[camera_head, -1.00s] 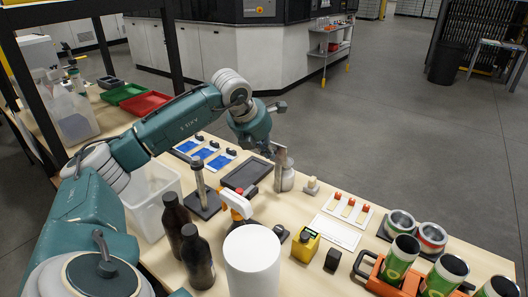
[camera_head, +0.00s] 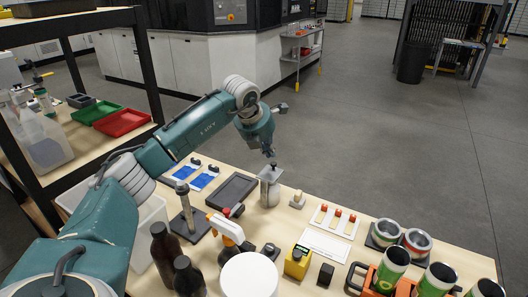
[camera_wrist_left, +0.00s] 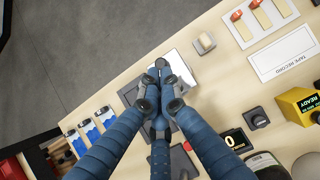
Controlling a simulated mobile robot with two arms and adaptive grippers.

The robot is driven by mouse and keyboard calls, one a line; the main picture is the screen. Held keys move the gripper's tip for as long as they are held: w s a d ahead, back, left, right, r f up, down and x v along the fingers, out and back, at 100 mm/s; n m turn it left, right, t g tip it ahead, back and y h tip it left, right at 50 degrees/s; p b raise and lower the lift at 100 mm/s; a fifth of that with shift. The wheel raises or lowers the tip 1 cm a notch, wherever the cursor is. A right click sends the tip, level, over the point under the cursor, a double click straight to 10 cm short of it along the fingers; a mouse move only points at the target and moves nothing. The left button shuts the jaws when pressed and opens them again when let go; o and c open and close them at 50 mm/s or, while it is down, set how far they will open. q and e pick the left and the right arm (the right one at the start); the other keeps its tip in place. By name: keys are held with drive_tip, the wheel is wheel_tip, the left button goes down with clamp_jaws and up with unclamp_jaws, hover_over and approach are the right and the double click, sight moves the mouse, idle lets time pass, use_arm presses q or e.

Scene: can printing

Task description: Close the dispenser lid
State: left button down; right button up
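The dispenser (camera_head: 269,194) is a small pale metal canister on the table, right of the dark flat tray. Its lid (camera_head: 264,175) is a thin grey plate, lying close to flat over the canister top with a slight tilt. I cannot tell whether it is fully seated. My left gripper (camera_head: 272,164) points down right at the lid, its fingertips touching or just above it. In the left wrist view the gripper's fingers (camera_wrist_left: 161,80) are drawn together with nothing visible between them. They hide most of the dispenser; part of the pale lid (camera_wrist_left: 187,66) shows beside them. My right gripper is not in view.
A small knobbed block (camera_head: 297,200) stands close right of the dispenser. The dark tray (camera_head: 232,190) lies to its left. A stand with a post (camera_head: 187,213), a spray bottle (camera_head: 225,228) and a yellow device (camera_head: 299,262) stand nearer. Cans (camera_head: 388,231) are at the right.

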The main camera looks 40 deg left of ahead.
sight(273, 164)
use_arm(q)
drive_tip(key=shift+w+r, duration=0.1)
drive_tip(key=shift+w, duration=0.25)
drive_tip(key=shift+w+a+g+p, duration=0.1)
drive_tip(key=shift+w+g+p, duration=0.35)
drive_tip(key=shift+p, duration=0.35)
drive_tip(key=shift+w+f+g+p, duration=0.5)
drive_tip(key=shift+g+p, duration=0.15)
drive_tip(key=shift+p, duration=0.3)
drive_tip(key=shift+w+a+f+g+p, duration=0.1)
drive_tip(key=shift+w+f+g+p, duration=0.05)
drive_tip(key=shift+g+p, duration=0.2)
drive_tip(key=shift+w+f, duration=0.1)
drive_tip(key=shift+f, duration=0.05)
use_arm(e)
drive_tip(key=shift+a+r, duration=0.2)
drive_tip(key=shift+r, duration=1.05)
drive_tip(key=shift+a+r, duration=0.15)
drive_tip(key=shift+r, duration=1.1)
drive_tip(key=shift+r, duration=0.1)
use_arm(q)
drive_tip(key=shift+r+p, duration=0.85)
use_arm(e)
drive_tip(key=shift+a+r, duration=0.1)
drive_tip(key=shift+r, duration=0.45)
